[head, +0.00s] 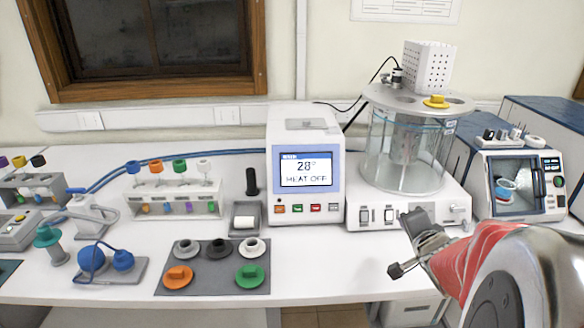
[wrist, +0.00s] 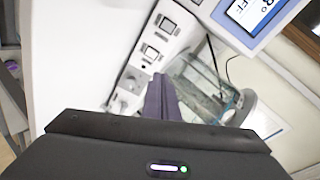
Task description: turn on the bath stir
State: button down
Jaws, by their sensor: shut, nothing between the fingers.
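The bath is a clear glass cylinder (head: 408,150) on a white base (head: 358,197), right of centre in the head view. Two switches, a left one (head: 364,216) and a right one (head: 389,215), sit on the base's front. In the wrist view the front panel holds a switch (wrist: 168,26), another switch (wrist: 150,52) and a knob-like part (wrist: 130,80). My gripper (head: 408,218) is shut and empty, in front of the base just right of the switches. Its fingers (wrist: 160,82) point toward the panel; whether they touch it, I cannot tell. Part of the panel is hidden behind my gripper.
A white controller (head: 304,135) reading 28 and HEAT OFF stands left of the bath. A white instrument (head: 550,185) stands to the right. Left are a tube rack (head: 170,204) and a dark mat (head: 215,283) with several stoppers. The bench front below the controller is clear.

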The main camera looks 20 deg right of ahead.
aim_at(390, 213)
jog(key=shift+s+d+f+m+t+y, duration=0.4)
jog(key=shift+d+f+m, duration=0.25)
jog(key=shift+m, duration=0.25)
jog(key=shift+s+d+f+m+t+y, duration=0.3)
jog(key=shift+s+d+f+m+y, duration=0.15)
jog(key=shift+f+m, duration=0.4)
jog(key=shift+w, duration=0.1)
jog(key=x, duration=1.3)
jog(key=shift+w+d, duration=0.25)
jog(key=shift+w, duration=0.1)
